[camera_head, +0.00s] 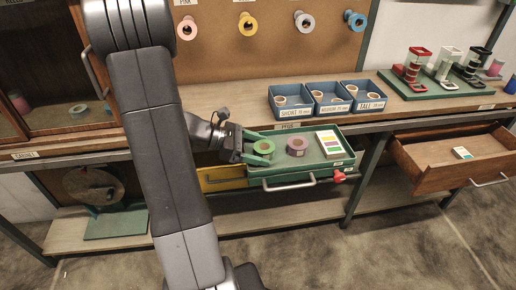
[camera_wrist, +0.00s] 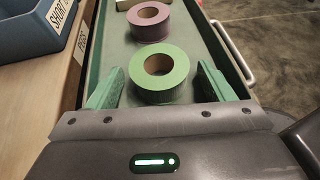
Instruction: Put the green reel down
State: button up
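The green reel (camera_wrist: 160,88) lies flat, hole up, in the green drawer (camera_head: 318,169); it also shows in the head view (camera_head: 264,152). My gripper (camera_wrist: 160,70) is open, with one green finger on each side of the reel. In the wrist view a gap shows between each finger and the reel. In the head view the gripper (camera_head: 266,146) reaches into the drawer from the left. A mauve reel (camera_head: 297,146) lies in the drawer beside the green one, apart from it.
A card with coloured stripes (camera_head: 330,144) lies at the drawer's right end. Blue bins (camera_head: 325,106) with small rings stand on the bench behind. A wooden drawer (camera_head: 434,172) is open at the right. A yellow drawer (camera_head: 222,180) shows below the gripper.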

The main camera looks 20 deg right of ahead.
jog(key=shift+r, duration=0.2)
jog(key=p+v, duration=0.2)
jog(key=v, duration=1)
jog(key=shift+f, duration=0.1)
dwell(1.2)
